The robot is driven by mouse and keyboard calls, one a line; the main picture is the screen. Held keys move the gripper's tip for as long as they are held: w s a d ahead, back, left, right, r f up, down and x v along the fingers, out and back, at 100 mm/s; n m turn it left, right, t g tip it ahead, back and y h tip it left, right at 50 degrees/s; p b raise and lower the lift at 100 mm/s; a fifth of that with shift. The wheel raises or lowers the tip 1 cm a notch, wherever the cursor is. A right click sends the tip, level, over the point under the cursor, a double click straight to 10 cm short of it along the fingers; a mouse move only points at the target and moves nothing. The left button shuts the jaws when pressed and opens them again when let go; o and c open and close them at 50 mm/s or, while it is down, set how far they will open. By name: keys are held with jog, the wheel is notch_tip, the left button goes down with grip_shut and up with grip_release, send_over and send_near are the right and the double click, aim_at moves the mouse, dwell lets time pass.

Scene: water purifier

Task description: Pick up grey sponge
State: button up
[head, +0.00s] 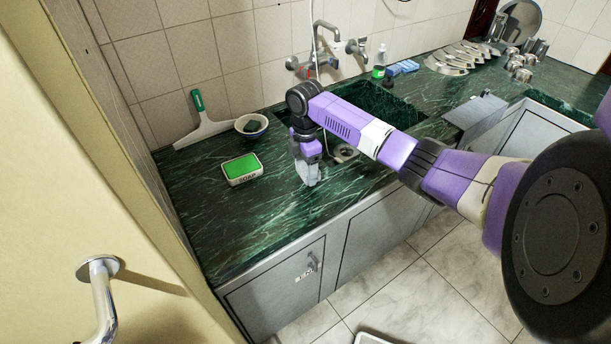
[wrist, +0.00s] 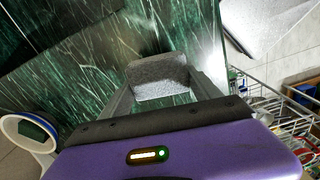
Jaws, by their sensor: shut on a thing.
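My gripper (head: 308,183) points down over the green marble counter in the head view, close to the counter's front edge. In the wrist view, my gripper (wrist: 160,85) is shut on the grey sponge (wrist: 158,75), a rough pale grey block between the two fingers. In the head view the sponge is small and hard to tell apart from the fingers. How far it is above the counter I cannot tell exactly.
A soap dish with green soap (head: 243,168), a bowl (head: 251,126) holding a dark piece, and a squeegee (head: 199,120) are left of my gripper. The sink (head: 375,100) lies behind it. A green bottle (head: 380,62), blue sponges (head: 409,66) and steel dishes (head: 447,66) stand farther right.

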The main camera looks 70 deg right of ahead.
aim_at(305, 167)
notch_tip(305, 167, up, 16)
jog(key=b, duration=0.1)
jog(key=shift+r, duration=0.25)
